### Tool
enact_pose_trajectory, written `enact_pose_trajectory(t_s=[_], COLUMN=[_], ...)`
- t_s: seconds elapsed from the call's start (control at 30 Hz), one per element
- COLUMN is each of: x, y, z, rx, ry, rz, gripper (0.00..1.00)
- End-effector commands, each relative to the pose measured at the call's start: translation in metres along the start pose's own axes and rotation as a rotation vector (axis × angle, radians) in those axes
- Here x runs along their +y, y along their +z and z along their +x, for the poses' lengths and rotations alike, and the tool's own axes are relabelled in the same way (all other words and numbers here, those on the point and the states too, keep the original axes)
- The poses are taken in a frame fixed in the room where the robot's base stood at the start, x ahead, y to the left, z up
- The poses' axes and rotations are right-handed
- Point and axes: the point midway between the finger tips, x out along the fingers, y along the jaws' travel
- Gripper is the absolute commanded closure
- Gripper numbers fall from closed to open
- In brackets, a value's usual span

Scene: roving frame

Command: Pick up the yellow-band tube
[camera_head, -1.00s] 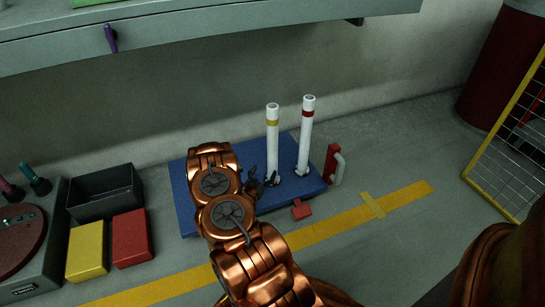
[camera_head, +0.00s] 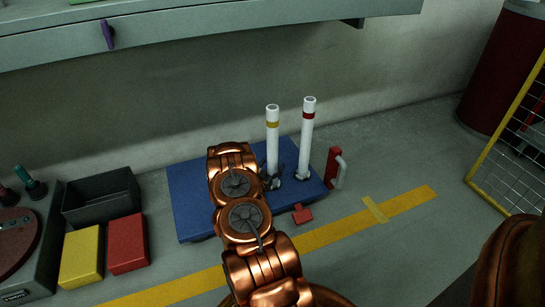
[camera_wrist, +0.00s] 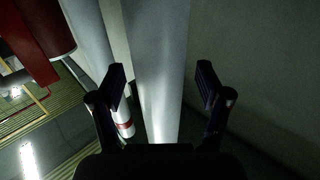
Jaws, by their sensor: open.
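The yellow-band tube (camera_head: 272,146) is a white upright tube with a yellow band near its top, standing on a blue base (camera_head: 190,200). The similar red-band tube (camera_head: 307,145) stands just right of it. In the wrist view, my gripper (camera_wrist: 161,85) is open, with one dark finger on each side of a white tube (camera_wrist: 158,60). From its place this looks like the yellow-band tube, but its band is not visible there. I cannot tell whether a finger touches it. In the head view my arm hides most of the gripper, near the tube's lower part.
A red block with a grey handle (camera_head: 335,168) is right of the base. A small red piece (camera_head: 302,214) lies in front. A wall (camera_head: 400,70) rises behind; a wire rack (camera_head: 510,165) stands at right.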

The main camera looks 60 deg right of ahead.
Motion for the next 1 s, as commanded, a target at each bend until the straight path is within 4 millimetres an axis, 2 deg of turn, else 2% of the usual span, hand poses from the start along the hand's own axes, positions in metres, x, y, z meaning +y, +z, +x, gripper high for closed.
enact_pose_trajectory(t_s=[0.33,1.0], x=[0.0005,0.0002], y=[0.0001,0.0003], z=[0.0051,0.0049], rx=[-0.001,-0.001], ry=[0.000,0.000], rz=[0.000,0.000], gripper=[0.24,0.93])
